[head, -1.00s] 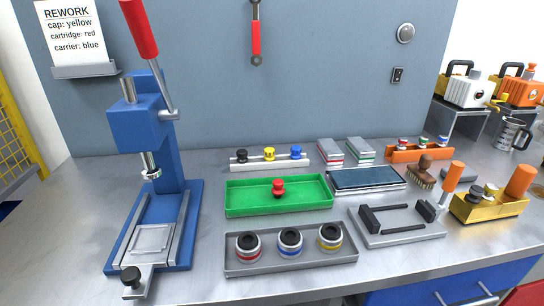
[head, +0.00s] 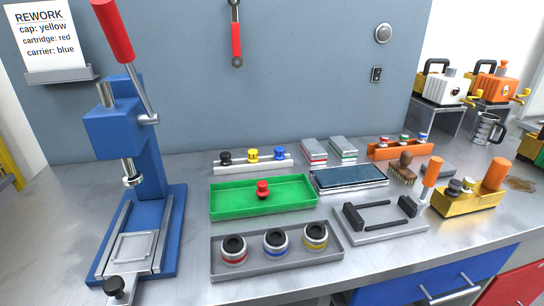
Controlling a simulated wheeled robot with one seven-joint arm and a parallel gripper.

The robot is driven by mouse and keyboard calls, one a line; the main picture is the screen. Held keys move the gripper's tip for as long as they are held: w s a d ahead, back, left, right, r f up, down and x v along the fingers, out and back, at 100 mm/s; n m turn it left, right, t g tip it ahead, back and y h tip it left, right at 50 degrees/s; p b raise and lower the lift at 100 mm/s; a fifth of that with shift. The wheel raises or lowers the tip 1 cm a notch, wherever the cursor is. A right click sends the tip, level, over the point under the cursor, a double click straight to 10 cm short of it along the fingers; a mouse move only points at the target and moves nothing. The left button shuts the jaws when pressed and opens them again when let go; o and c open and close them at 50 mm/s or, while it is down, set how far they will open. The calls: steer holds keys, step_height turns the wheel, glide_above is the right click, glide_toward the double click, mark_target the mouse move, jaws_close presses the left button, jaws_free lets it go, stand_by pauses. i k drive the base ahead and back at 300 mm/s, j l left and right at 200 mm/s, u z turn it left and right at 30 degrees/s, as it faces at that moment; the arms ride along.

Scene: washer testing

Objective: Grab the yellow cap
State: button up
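The yellow cap (head: 253,154) stands on a white rack (head: 275,165) near the back of the workbench, between a black cap (head: 225,158) on its left and a blue cap (head: 280,153) on its right. The rack is behind the green tray (head: 220,200), which holds a red piece with a knob (head: 263,190). My gripper is not in the head view.
A blue lever press (head: 125,135) stands at the left. A grey tray (head: 290,270) holds three ringed parts in front. A dark-topped flat box (head: 348,178), a grey fixture (head: 380,228) and a yellow holder (head: 468,205) fill the right. Bare bench lies left of the white rack.

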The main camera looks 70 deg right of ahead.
mark_target(253, 154)
steer(key=k+l+u, duration=0.15)
steer(key=k+l, duration=0.35)
steer(key=k+l+u, duration=0.15)
steer(key=k+l, duration=0.25)
steer(key=k, duration=0.15)
steer(key=k+l+u, duration=0.2)
steer(key=k+l, duration=0.2)
steer(key=k, duration=0.15)
